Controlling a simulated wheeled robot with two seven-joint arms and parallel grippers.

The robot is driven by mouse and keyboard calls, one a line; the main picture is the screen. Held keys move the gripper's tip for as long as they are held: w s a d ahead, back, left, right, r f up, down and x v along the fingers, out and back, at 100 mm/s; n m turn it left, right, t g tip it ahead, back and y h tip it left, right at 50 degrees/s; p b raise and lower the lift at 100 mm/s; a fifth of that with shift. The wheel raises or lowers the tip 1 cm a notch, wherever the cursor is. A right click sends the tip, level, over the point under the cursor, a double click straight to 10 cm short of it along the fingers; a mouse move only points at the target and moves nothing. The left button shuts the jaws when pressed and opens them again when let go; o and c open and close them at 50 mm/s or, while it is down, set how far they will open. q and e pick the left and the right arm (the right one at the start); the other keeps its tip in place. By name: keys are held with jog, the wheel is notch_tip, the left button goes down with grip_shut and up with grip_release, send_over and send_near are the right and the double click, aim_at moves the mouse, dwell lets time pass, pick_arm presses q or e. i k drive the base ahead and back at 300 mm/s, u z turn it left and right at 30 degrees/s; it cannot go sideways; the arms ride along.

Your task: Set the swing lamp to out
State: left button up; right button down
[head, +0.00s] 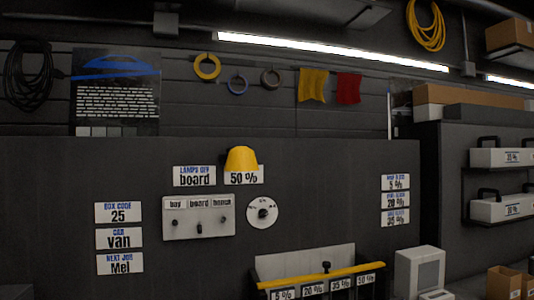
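A yellow lamp shade (241,160), which looks like the swing lamp, stands out from the dark wall panel near the middle of the head view. It covers the top of the "50 %" sign (244,177). Its arm or mount cannot be made out. A pale switch plate (198,229) below left is labelled "bay", "board" and "bench" and carries small dark knobs. A round white dial (262,212) with a dark centre sits right of the plate. Neither of my grippers is in view.
A tray (305,262) with a yellow front bar and percent labels juts out at the bottom. A pale grey box-shaped device (419,269) stands right of it. Shelves with pale cases (501,157) are at the right. Signs "LAMPS OFF board" (194,177) and "BOX CODE 25" (119,212) hang left.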

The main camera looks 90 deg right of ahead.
aim_at(240, 159)
jog(key=k, duration=0.15)
jog(key=z, duration=1.3)
